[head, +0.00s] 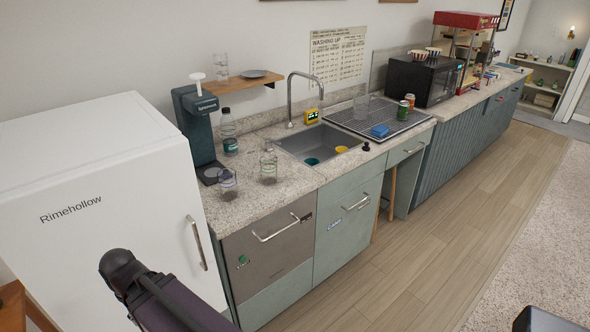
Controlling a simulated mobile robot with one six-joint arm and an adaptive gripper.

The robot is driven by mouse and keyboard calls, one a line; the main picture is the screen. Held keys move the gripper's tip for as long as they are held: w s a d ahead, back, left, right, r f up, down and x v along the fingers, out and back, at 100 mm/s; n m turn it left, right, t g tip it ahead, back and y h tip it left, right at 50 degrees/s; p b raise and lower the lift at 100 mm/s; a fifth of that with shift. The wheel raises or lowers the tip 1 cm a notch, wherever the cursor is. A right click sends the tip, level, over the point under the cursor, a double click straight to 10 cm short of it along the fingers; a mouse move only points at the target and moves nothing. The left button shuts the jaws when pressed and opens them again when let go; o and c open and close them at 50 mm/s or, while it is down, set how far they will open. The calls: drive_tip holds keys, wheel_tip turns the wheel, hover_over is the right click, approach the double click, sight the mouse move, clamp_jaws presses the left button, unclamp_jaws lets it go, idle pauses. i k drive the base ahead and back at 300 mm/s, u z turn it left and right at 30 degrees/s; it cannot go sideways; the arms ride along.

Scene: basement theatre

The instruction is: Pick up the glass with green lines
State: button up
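Two clear glasses stand on the left counter, close to the soda machine. The one at the right (268,168) seems to carry faint greenish lines. The one at the left (228,184) has darker, bluish-purple lines. The lines are small here, so their colours are not certain. Another clear glass or stack of glasses (221,66) stands on the wooden wall shelf; I cannot make out lines on it. A dark part of my arm shows at the bottom left, in front of the fridge. My gripper is not in view.
The soda machine (196,128) and a bottle (229,134) stand behind the glasses. The sink (318,142) with a tall faucet is to their right. A white fridge (95,180) borders the counter's left end. The wooden floor (440,240) before the cabinets is clear.

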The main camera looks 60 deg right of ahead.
sight(269, 171)
drive_tip(key=z, duration=0.65)
drive_tip(key=k, duration=0.95)
drive_tip(key=u, duration=0.1)
drive_tip(key=i, duration=0.7)
drive_tip(key=z, duration=0.05)
